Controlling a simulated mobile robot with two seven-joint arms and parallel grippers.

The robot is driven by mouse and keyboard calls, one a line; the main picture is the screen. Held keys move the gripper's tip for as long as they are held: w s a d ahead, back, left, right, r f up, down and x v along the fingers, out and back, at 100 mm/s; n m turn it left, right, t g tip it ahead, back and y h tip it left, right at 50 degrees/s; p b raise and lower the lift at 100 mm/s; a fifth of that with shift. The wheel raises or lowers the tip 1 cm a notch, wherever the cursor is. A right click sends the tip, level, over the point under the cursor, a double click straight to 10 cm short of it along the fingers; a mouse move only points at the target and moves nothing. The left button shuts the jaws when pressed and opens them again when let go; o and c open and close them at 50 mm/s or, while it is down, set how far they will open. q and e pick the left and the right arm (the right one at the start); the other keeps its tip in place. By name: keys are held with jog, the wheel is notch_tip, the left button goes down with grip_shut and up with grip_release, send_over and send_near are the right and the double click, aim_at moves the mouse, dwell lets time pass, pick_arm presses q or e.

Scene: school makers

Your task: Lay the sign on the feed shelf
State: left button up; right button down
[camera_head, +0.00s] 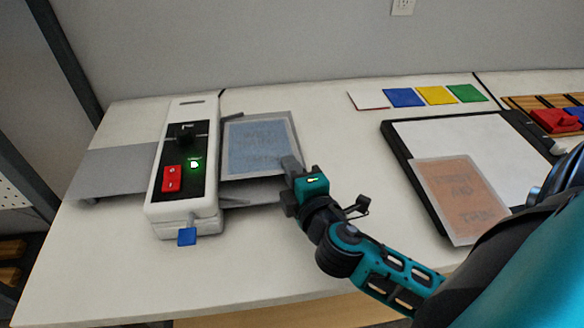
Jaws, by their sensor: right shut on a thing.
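A blue sign (258,145) in a grey-edged clear pouch is at the right side of a white laminator (184,215). The sign is over the grey feed shelf (262,191), whose front part shows below it. I cannot tell whether the sign rests flat on the shelf or is held slightly above it. The sign's left edge is close beside the laminator's body. My right gripper (290,170) is shut on the sign's lower right edge, and its fingers hide that corner. My left gripper is not in view.
The laminator has a red switch (171,179), a lit green light, a blue-ended lever (187,236) and a grey plate (115,172) on its left. An orange sign (461,197) lies on a black-edged board (405,162) at right. Coloured squares (436,95) lie behind. The table's front is clear.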

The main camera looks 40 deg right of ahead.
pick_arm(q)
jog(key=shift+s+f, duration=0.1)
pick_arm(e)
jog(key=c, duration=1.2)
grip_release()
jog(key=shift+a+b+v, duration=0.25)
jog(key=shift+v, duration=0.9)
jog(key=shift+a+b+v, duration=0.2)
jog(key=shift+b+v, duration=0.1)
jog(key=shift+v, duration=0.8)
jog(key=shift+a+b+v, duration=0.25)
jog(key=shift+v, duration=0.9)
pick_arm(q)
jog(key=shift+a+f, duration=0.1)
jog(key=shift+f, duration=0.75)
pick_arm(e)
jog(key=shift+w+f, duration=0.1)
jog(key=shift+w, duration=0.05)
pick_arm(q)
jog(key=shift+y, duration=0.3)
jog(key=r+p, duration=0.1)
jog(key=p, duration=0.1)
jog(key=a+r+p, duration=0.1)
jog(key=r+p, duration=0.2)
jog(key=p, duration=0.1)
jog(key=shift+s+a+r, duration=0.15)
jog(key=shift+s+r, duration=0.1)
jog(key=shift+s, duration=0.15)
pick_arm(e)
notch_tip(320, 180, up, 6)
